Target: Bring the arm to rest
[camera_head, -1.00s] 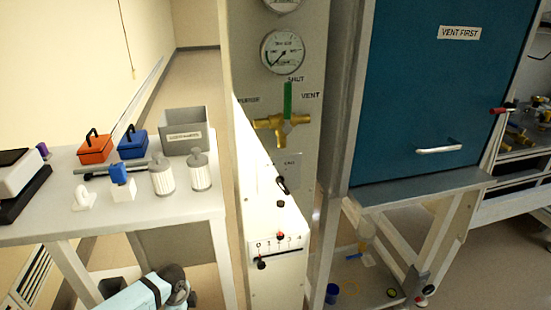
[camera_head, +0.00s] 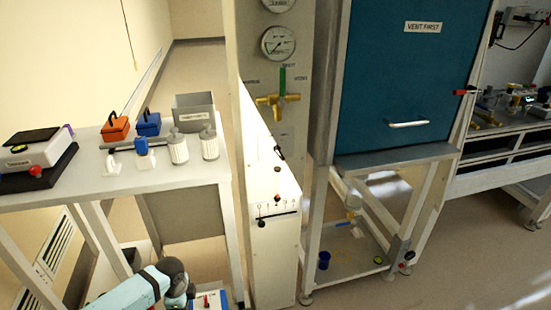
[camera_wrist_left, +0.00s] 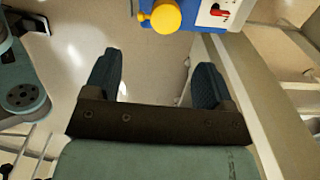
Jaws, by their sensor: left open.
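My left arm (camera_head: 140,290) comes in at the bottom left of the head view, pale blue with a dark joint, low in front of the white table. Its fingertips do not show there. In the left wrist view my left gripper (camera_wrist_left: 155,75) has its two dark fingers spread apart with nothing between them, only pale floor. A blue and white box with a yellow knob (camera_wrist_left: 166,16) is beyond the fingers at the top of that view. My right gripper is in neither view.
The white table (camera_head: 70,190) holds an orange box (camera_head: 115,128), a blue box (camera_head: 148,124), a grey bin (camera_head: 194,112) and canisters (camera_head: 178,148). A tall valve panel (camera_head: 270,220) stands right of it, then a blue-doored cabinet (camera_head: 400,85). Floor at bottom right is clear.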

